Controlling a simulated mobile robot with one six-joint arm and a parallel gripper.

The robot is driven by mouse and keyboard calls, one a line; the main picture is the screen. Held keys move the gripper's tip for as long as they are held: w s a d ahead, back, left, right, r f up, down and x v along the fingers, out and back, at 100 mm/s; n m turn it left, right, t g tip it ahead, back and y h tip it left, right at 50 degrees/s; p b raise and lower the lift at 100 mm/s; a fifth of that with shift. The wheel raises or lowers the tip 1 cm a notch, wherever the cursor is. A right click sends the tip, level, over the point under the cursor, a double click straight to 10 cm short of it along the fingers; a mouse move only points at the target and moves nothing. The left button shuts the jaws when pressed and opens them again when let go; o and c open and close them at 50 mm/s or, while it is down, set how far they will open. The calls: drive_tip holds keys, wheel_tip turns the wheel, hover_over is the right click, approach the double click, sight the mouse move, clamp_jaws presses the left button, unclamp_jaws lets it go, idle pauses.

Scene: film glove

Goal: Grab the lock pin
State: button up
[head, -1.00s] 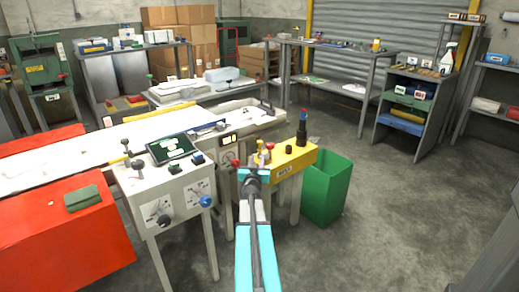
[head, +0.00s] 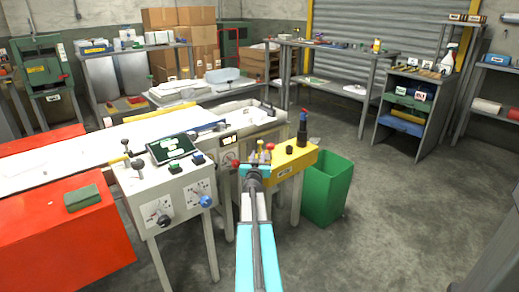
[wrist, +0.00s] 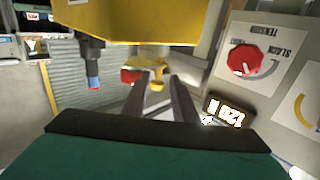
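A yellow machine block (head: 290,160) stands right of the roller machine, and its body fills the top of the wrist view (wrist: 130,20), which looks upside down. A small yellow knobbed pin (wrist: 157,75) sticks out from it beside a red knob (wrist: 130,76); no label shows which part is the lock pin. In the head view, the red knob (head: 270,147) rises just beyond my gripper (head: 254,170). In the wrist view my gripper's two dark fingers (wrist: 162,92) are apart, with the yellow pin's end near their tips. I see nothing held; contact is unclear.
A control cabinet (head: 170,200) with knobs stands to the left. A green bin (head: 327,190) is at the right. The floor farther right is clear.

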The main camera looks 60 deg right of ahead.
sight(260, 149)
drive_tip(key=shift+b+x, duration=0.65)
drive_tip(key=shift+x, duration=1.85)
drive_tip(key=shift+s, duration=0.1)
clamp_jaws()
